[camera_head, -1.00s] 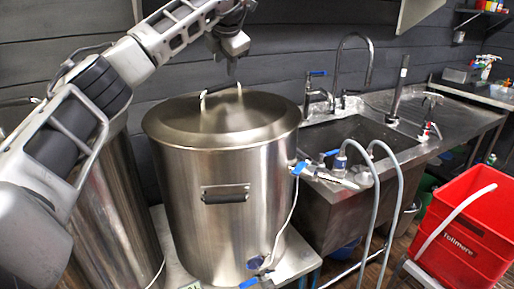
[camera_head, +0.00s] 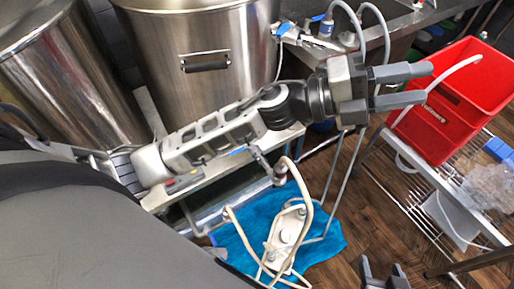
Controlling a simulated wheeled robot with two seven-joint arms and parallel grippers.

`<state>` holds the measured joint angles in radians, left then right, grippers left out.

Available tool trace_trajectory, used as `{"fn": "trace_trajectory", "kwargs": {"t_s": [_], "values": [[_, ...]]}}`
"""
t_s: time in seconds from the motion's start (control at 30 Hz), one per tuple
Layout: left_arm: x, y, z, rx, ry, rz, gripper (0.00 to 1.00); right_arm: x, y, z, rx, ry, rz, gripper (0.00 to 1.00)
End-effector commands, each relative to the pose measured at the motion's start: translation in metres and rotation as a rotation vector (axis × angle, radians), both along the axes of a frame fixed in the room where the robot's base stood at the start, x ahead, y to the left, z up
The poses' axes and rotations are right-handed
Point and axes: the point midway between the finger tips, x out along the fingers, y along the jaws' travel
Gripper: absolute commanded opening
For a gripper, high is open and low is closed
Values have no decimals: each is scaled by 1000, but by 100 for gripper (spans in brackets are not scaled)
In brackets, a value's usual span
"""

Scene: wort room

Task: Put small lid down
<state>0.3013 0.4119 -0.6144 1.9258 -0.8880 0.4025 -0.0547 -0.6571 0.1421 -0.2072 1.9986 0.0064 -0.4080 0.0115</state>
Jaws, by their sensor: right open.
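No small lid can be made out in this view. The steel pot (camera_head: 160,45) at the top is cut off by the frame edge, so the top of its lid is out of view. My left gripper (camera_head: 428,84) reaches across from the left in front of the pot. Its two fingers point right, apart, with nothing held between them, in front of the red bucket (camera_head: 462,92). My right gripper (camera_head: 385,272) shows only its fingertips at the bottom edge. They are apart and empty above the wooden floor.
A second steel vessel (camera_head: 65,85) stands at the left. A white pump with hoses (camera_head: 285,237) sits on a blue cloth (camera_head: 325,240) on the floor. A wire-shelf trolley (camera_head: 420,215) stands at the right. The sink (camera_head: 400,22) is at the top.

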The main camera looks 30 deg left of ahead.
Motion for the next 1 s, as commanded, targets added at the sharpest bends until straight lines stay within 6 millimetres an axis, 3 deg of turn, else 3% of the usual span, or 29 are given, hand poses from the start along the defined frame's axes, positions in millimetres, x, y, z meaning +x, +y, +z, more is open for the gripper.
{"fn": "trace_trajectory", "kwargs": {"t_s": [0.13, 0.23, 0.3, 0.4, 0.5, 0.6, 0.7, 1.0], "values": [[16, 52, -73, -319, 526, 233, 38, 0, 0, 0, 0, 1, 0, 57], [6, 91, -144, -494, 883, 404, 38, 0, 0, 0, 0, 1, 0, 57], [-14, 115, -197, -596, 1119, 523, 38, 0, 0, 0, 0, 1, 0, 57], [-54, 138, -259, -702, 1393, 663, 38, 0, 0, 0, 0, 1, 1, 57], [-93, 153, -300, -772, 1590, 765, 38, 0, 0, 0, 0, 1, 1, 57], [-120, 159, -322, -812, 1708, 825, 38, 0, 0, 0, 0, 1, 1, 57], [-133, 162, -332, -830, 1761, 852, 38, 0, 1, 0, 0, 1, 1, 57], [-134, 162, -333, -830, 1769, 855, 38, 0, 1, 0, 1, 0, 2, 57]]}}
